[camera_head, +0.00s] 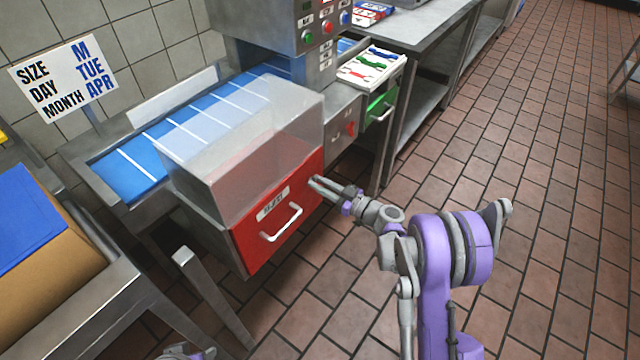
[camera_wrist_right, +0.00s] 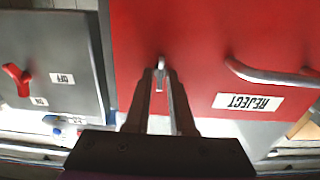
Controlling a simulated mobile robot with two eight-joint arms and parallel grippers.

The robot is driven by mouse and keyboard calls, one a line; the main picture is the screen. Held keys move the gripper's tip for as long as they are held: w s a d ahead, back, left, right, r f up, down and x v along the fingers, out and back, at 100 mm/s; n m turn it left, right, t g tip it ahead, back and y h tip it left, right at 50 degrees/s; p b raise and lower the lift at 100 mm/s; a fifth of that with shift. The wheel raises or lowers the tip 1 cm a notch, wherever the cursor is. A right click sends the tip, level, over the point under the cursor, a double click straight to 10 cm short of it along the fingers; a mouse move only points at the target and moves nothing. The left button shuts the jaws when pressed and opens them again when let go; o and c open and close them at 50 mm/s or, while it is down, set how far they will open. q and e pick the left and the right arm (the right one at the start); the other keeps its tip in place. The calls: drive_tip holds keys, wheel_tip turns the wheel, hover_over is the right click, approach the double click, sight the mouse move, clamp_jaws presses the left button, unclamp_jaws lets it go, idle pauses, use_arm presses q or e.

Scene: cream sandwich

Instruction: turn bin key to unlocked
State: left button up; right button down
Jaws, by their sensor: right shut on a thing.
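The red reject bin front (camera_head: 275,222) has a white label and a silver handle (camera_head: 281,224). It is closed under a clear cover. A small silver key (camera_wrist_right: 160,64) sits in the red front beside the handle; my fingers hide most of it in the head view. My right gripper (camera_head: 314,183) reaches the bin's upper right corner. In the right wrist view its fingertips (camera_wrist_right: 161,75) are closed around the key, one finger on each side. Of my left arm, only a bit shows at the bottom edge of the head view; its fingers are out of sight.
Right of the bin is a grey panel with a red switch (camera_head: 350,129), also in the wrist view (camera_wrist_right: 18,79). A green drawer (camera_head: 380,106) stands beyond it. A blue conveyor (camera_head: 130,173) runs behind the clear cover (camera_head: 235,150). The tiled floor at right is clear.

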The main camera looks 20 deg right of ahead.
drive_tip(key=shift+m, duration=0.3)
drive_tip(key=shift+w+d+f+m+b, duration=0.1)
drive_tip(key=shift+m+b, duration=0.7)
drive_tip(key=shift+m, duration=3.25)
drive_tip(key=shift+d+f+m+b, duration=0.1)
drive_tip(key=shift+m+b, duration=0.65)
drive_tip(key=shift+m, duration=3.3)
drive_tip(key=c, duration=1)
unclamp_jaws()
